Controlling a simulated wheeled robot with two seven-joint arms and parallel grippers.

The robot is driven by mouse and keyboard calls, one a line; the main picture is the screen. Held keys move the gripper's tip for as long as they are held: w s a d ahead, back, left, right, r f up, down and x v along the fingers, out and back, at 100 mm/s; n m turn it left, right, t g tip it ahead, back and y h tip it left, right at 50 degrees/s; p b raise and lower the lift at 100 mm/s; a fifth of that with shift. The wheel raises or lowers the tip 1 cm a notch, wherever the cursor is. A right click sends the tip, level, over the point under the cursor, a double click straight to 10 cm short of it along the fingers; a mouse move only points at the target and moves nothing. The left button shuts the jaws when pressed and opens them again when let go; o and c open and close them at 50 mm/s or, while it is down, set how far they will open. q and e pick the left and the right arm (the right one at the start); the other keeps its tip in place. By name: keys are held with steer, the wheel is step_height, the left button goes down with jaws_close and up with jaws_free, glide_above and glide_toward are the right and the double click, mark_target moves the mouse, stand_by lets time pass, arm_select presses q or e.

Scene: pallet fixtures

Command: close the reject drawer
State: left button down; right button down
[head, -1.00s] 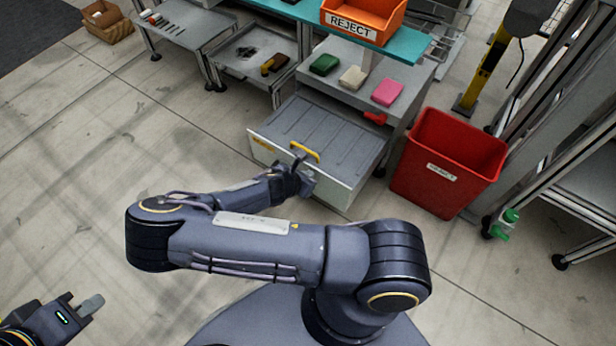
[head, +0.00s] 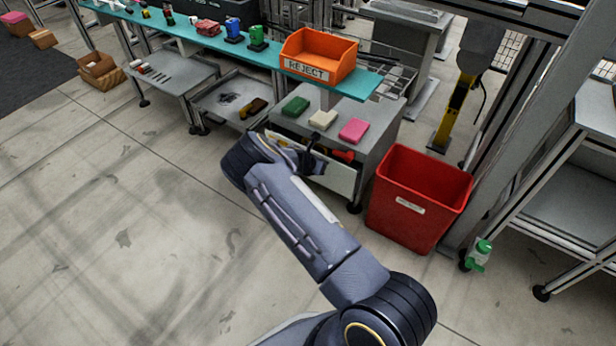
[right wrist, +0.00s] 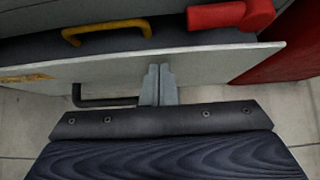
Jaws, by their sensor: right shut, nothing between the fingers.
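The reject drawer's pale front panel (head: 340,181) stands a little out from the grey cabinet (head: 375,120), with a narrow dark gap behind it. In the right wrist view the panel (right wrist: 210,72) crosses the picture, with a black bar handle (right wrist: 105,101) on its face. My right gripper (right wrist: 158,72) is shut and empty; its fingertips are at the panel face, just right of the handle. Whether they press on it is hard to tell. In the head view my arm partly hides the gripper and the panel's left part. My left gripper is out of view.
A yellow handle-shaped piece (right wrist: 105,30) and a red piece (right wrist: 230,15) show behind the panel. A red bin (head: 418,205) stands close right of the cabinet. An orange reject tray (head: 318,55) sits on the teal shelf above. Floor to the left is clear.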

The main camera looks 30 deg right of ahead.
steer(key=d, duration=0.1)
steer(key=w+d, duration=0.1)
steer(key=d, duration=0.2)
steer(key=shift+w, duration=0.3)
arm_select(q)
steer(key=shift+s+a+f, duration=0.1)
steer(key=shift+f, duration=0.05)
arm_select(e)
steer(key=shift+w+d+r, duration=0.15)
